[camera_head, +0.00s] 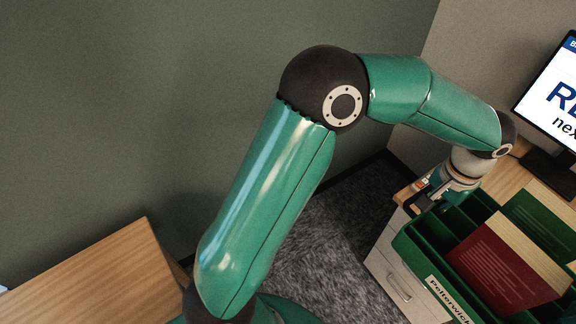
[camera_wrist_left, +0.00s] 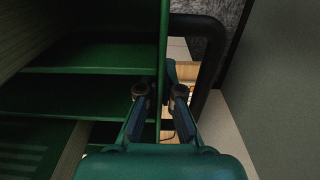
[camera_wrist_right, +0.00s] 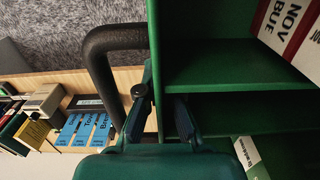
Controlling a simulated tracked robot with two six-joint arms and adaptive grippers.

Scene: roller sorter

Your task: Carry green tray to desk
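The green tray (camera_head: 411,244) is at the right of the head view, at a desk (camera_head: 505,181). It has dividers, a "Pelterwick" label, and a red book (camera_head: 505,262) and a green book (camera_head: 545,225) inside. My left gripper (camera_head: 447,197) is at its left end. In the left wrist view, my left fingers (camera_wrist_left: 160,92) straddle the tray's end wall (camera_wrist_left: 164,40) and appear closed on it. In the right wrist view, my right fingers (camera_wrist_right: 159,95) likewise straddle the tray's other end wall (camera_wrist_right: 157,50). My right gripper is not visible in the head view. I cannot tell whether the tray rests on the desk.
Dark curved handles stand outside the tray's end walls, in the left wrist view (camera_wrist_left: 214,60) and right wrist view (camera_wrist_right: 94,70). A monitor (camera_head: 550,100) stands behind the tray. White drawers (camera_head: 397,282) are below. Another wooden top (camera_head: 95,275) is at lower left, with carpet between.

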